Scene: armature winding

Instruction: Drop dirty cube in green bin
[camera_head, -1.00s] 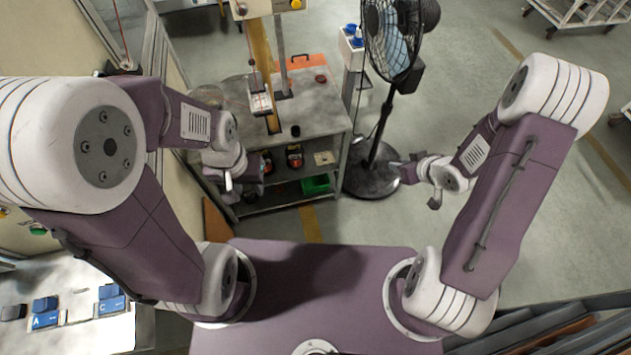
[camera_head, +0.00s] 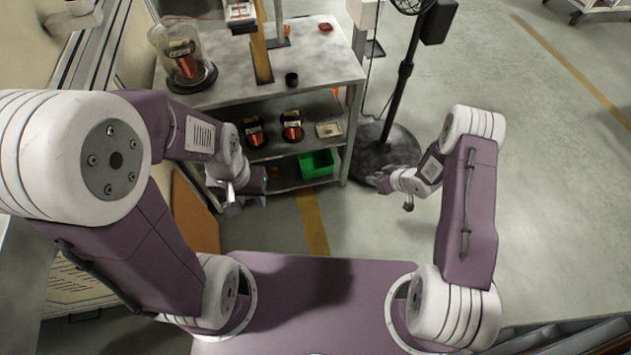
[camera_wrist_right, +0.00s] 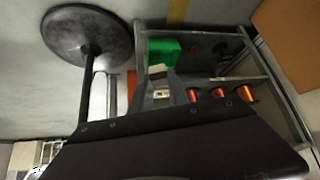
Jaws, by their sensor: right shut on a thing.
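The green bin (camera_head: 317,163) sits on the lower shelf of the steel workbench, at its right end. It also shows near the top middle of the right wrist view (camera_wrist_right: 163,50). My right gripper (camera_head: 383,181) is in front of the fan's base, to the right of the bin and apart from it.
The workbench (camera_head: 325,70) has copper spools (camera_head: 292,126) and a small tray (camera_head: 328,129) on its middle shelf. The black fan stand (camera_head: 398,95) rises from a round base (camera_head: 385,150) right of the bench. The floor to the right is open.

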